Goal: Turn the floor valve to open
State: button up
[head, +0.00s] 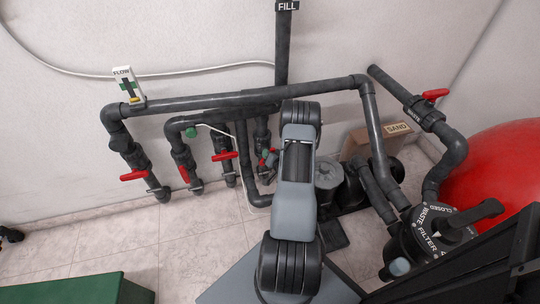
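Several valves with red handles sit on the dark vertical pipes low at the wall; I cannot tell which is the floor valve, as no readable label shows on them. The far-left handle (133,175) lies across its pipe. The second handle (184,174) looks roughly along its pipe. The third handle (224,155) lies across its pipe. A fourth handle (263,163) is mostly hidden by my arm. My gripper (271,157) shows only as a small grey part beside that fourth handle; whether it touches it is unclear. Its fingers are too hidden to tell open from shut.
Another red-handled valve (435,94) is on the pipe at right. A filter head (436,232) with a black lever and a red tank (500,175) stand right. A cardboard SAND box (361,145) is behind. A green box (80,290) is lower left.

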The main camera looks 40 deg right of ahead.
jog(key=shift+w+a+n+g+h+b, duration=0.1)
jog(key=shift+a+n+g+h+b, duration=0.1)
jog(key=shift+n+g+h+b, duration=0.75)
jog(key=shift+w+a+r+n+h, duration=0.1)
jog(key=shift+n+h, duration=0.15)
jog(key=shift+n, duration=0.45)
jog(key=shift+a+r+n+h, duration=0.1)
jog(key=shift+n+h, duration=0.1)
jog(key=shift+n, duration=0.45)
jog(key=shift+b, duration=0.3)
jog(key=o, duration=0.9)
jog(key=p+v, duration=0.3)
jog(key=v, duration=1)
jog(key=shift+s+a+r+p, duration=0.15)
jog(key=shift+s+a+p, duration=0.1)
jog(key=shift+p, duration=0.05)
